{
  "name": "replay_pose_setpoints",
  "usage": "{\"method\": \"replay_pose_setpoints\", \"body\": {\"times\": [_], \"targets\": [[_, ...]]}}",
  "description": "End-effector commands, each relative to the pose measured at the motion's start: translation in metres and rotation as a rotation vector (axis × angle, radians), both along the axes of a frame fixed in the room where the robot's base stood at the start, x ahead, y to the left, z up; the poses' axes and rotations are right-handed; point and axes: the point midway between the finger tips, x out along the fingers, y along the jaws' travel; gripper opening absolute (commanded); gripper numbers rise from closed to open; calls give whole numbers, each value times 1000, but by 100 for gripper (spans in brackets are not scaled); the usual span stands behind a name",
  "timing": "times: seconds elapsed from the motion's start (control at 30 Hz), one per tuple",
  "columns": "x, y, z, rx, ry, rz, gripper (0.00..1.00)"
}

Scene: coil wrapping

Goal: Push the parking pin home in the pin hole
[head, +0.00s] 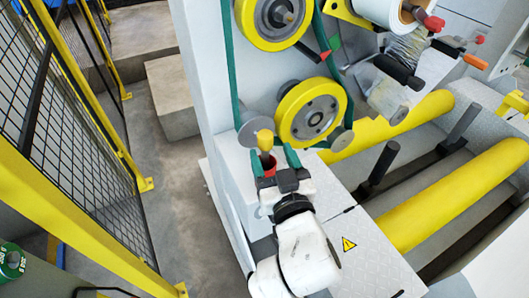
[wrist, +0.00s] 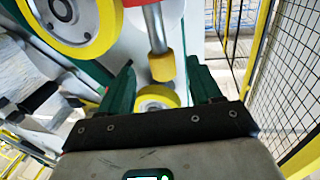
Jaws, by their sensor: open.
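A yellow-headed pin (head: 265,139), which looks like the parking pin, stands at the front of the machine, left of the lower yellow wheel. A red part (head: 266,163) shows just below it; I cannot make out the pin hole itself. My gripper (head: 273,160) is open, its green fingers to either side of the red part and near the yellow head. In the wrist view, a grey rod with a yellow end (wrist: 162,66) shows beyond and between the open fingers (wrist: 161,88), with a rounded yellow part (wrist: 157,98) below it. No contact with the fingers is clear.
The lower yellow wheel (head: 311,112) and green belt are close to the right of my gripper. Thick yellow rollers (head: 460,192) lie further right. A yellow-framed mesh fence (head: 75,110) stands at the left, with open floor between it and the machine.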

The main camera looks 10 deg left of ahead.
Motion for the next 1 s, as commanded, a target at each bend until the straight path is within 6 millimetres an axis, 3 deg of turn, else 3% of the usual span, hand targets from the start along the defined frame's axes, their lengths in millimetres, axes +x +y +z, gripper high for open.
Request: {"method": "replay_pose_setpoints", "body": {"times": [0.33,0.67,1.0], "targets": [[39,20,4,-1,-1,0,64],[45,22,2,-1,0,0,64],[45,22,3,-1,0,0,33]]}}
